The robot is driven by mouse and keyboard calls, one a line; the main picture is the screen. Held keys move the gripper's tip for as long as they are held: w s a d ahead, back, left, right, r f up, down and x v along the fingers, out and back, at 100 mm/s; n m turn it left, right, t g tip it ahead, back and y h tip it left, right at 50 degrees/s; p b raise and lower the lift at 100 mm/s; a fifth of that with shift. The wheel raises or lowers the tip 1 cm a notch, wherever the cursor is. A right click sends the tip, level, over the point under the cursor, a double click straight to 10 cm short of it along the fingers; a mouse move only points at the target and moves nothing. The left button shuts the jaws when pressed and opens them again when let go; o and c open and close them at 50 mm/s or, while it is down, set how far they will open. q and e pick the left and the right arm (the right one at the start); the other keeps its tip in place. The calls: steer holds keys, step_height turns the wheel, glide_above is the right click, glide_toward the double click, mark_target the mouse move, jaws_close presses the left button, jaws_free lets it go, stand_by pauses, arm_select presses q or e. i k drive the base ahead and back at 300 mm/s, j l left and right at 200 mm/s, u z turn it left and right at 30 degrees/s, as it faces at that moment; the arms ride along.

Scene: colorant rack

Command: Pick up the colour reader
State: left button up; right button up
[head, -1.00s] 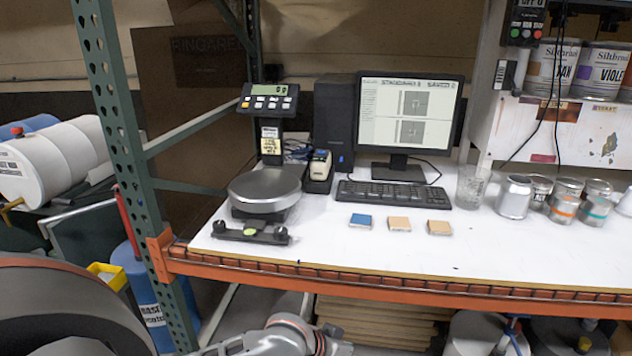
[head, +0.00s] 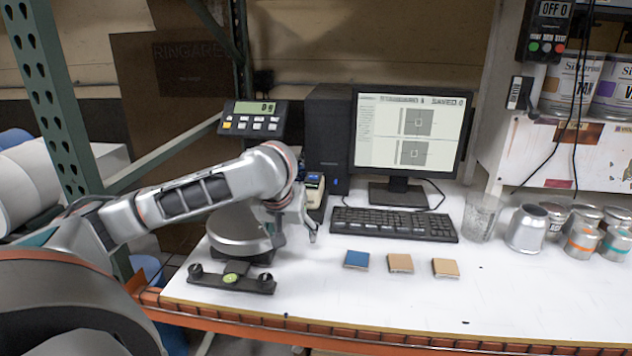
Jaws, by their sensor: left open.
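My left forearm and wrist cover part of the scale. My right gripper is out of view.
A scale with a round pan (head: 238,243) and a raised display (head: 253,118) stands left. A black levelling bar (head: 232,280) lies in front. A keyboard (head: 395,223), monitor (head: 410,135), glass (head: 481,216) and cans stand right. Three sample tiles, one blue (head: 356,259), lie in front.

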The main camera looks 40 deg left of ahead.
mark_target(315, 188)
steer(key=i+j, duration=0.75)
steer(key=i, duration=0.15)
